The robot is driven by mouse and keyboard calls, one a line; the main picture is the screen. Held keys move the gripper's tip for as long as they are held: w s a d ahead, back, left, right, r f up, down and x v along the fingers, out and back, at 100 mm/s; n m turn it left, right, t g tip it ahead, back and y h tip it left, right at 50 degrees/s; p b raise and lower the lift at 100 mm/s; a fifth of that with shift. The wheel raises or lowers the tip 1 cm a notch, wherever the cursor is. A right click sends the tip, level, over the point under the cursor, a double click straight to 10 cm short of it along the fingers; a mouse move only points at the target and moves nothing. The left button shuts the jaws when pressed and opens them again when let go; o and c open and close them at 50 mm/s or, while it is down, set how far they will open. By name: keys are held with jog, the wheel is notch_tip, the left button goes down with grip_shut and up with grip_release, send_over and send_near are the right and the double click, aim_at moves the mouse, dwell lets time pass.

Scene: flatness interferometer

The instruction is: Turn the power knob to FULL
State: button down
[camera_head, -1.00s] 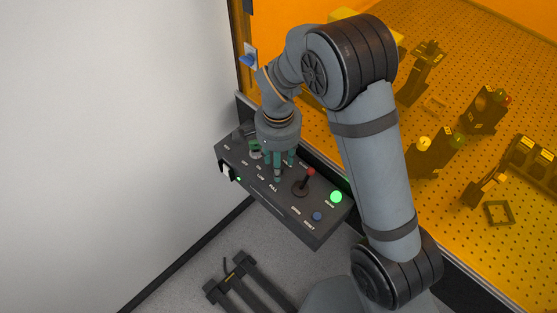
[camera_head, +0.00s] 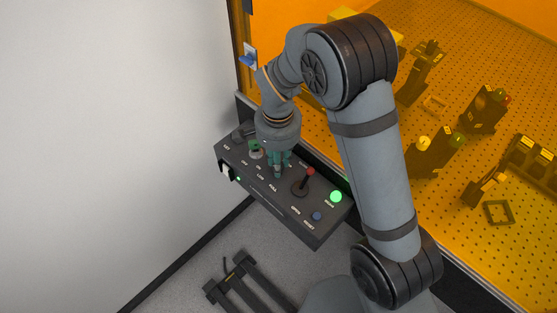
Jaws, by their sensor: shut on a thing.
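The control panel (camera_head: 262,195) is a dark box with white lettering, mounted at the front of the enclosure. My gripper (camera_head: 277,170) points down onto the middle of the panel, just above the lettering that seems to read FULL. Its fingers are shut at panel height, around what I take to be the power knob. The knob itself is hidden by the fingers and my wrist, so its pointer and setting cannot be read.
On the panel, a red-tipped lever (camera_head: 308,178) stands close right of my gripper. A lit green button (camera_head: 336,197) and a blue button (camera_head: 317,216) lie farther right. A green-marked control (camera_head: 255,148) is close left. Amber panels enclose the optical table (camera_head: 470,70).

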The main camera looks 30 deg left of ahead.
jog(key=shift+n, duration=0.3)
jog(key=shift+f+n+b, duration=0.1)
jog(key=shift+n+b, duration=0.45)
jog(key=shift+n, duration=0.45)
jog(key=n+b, duration=0.1)
jog(key=n, duration=0.7)
jog(key=shift+n, duration=1.6)
jog(key=c, duration=1.5)
grip_release()
jog(key=shift+c, duration=0.2)
jog(key=shift+o, duration=0.3)
